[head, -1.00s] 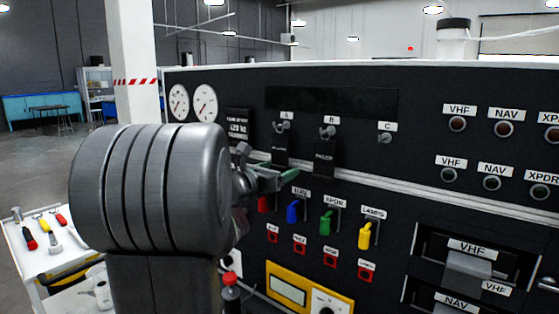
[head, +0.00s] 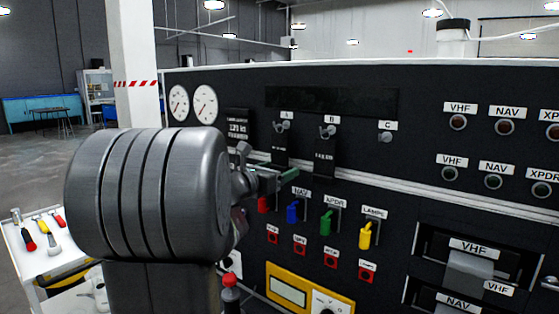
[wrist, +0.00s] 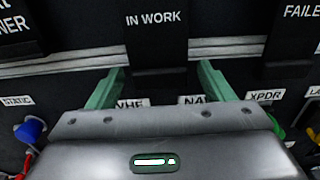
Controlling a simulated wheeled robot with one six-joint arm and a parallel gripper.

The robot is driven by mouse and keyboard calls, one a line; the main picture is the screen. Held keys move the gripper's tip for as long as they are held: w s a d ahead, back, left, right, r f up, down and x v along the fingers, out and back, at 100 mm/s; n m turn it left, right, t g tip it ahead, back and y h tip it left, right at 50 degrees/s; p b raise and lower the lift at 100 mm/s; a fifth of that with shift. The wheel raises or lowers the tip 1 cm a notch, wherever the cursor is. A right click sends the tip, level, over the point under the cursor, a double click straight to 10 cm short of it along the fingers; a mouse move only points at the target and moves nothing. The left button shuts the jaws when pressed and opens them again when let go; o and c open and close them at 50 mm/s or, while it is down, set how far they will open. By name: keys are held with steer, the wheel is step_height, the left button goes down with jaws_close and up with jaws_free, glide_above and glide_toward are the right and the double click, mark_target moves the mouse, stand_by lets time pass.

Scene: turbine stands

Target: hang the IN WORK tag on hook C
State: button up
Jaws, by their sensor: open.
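The IN WORK tag (wrist: 153,20) is a dark plate with white lettering, straight ahead at the top of the wrist view. It appears to be the tag on hook A (head: 283,126), where the head view shows it (head: 279,150) hanging against the panel. My gripper (wrist: 158,82) is open and empty, its two green fingers spread apart just below the tag in the picture. In the head view my gripper (head: 288,175) is below hook A, partly hidden by my arm. Hook C (head: 386,138) is bare, on the right of hook B (head: 327,131).
A second tag, lettered FAILE... (wrist: 300,12), hangs on hook B. A white ledge (head: 430,190) runs below the hooks. Coloured switches, including a blue one (head: 292,211) and a yellow one (head: 365,235), sit lower. A tool cart (head: 45,250) stands at the left.

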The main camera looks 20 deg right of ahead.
steer(key=c, duration=1.4)
steer(key=shift+c, duration=0.2)
steer(key=shift+a, duration=0.1)
steer(key=shift+s+a, duration=0.2)
steer(key=shift+a, duration=0.1)
steer(key=shift+s+a, duration=0.1)
steer(key=shift+a, duration=0.1)
steer(key=shift+v, duration=1.25)
